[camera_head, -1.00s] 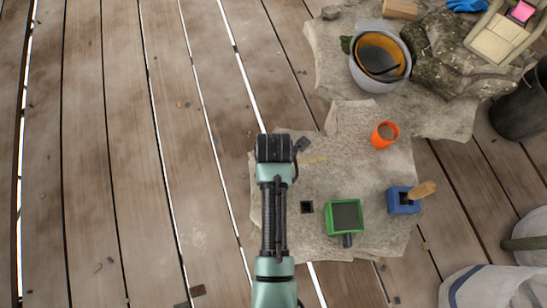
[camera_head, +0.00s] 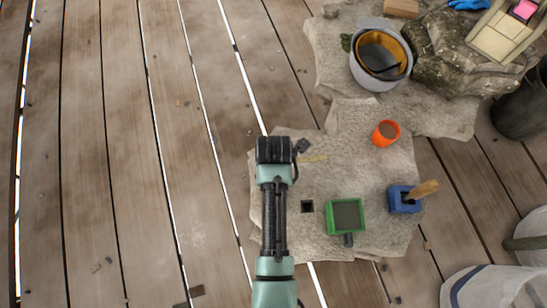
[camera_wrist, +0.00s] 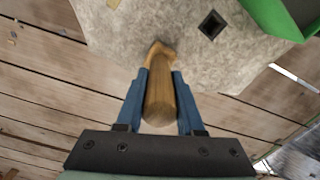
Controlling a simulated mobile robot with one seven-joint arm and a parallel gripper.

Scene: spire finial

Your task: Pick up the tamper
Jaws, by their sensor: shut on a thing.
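A wooden piece with a round shaft and a wider far end, which I take for the tamper (camera_wrist: 160,100), is between the two blue fingers of my gripper (camera_wrist: 161,74) in the wrist view. The fingers are shut on its shaft. In the head view my gripper (camera_head: 274,150) is over the left edge of the pale stone slab (camera_head: 330,175). The arm and wrist hide the tamper there. I cannot tell whether the tamper's far end touches the slab.
A small dark square (camera_head: 307,206), a green box (camera_head: 345,216), an orange cup (camera_head: 385,133) and a blue block with a wooden handle (camera_head: 404,199) are on the slab, right of my gripper. A bucket (camera_head: 380,58) stands behind. Bare planks (camera_head: 120,150) lie left.

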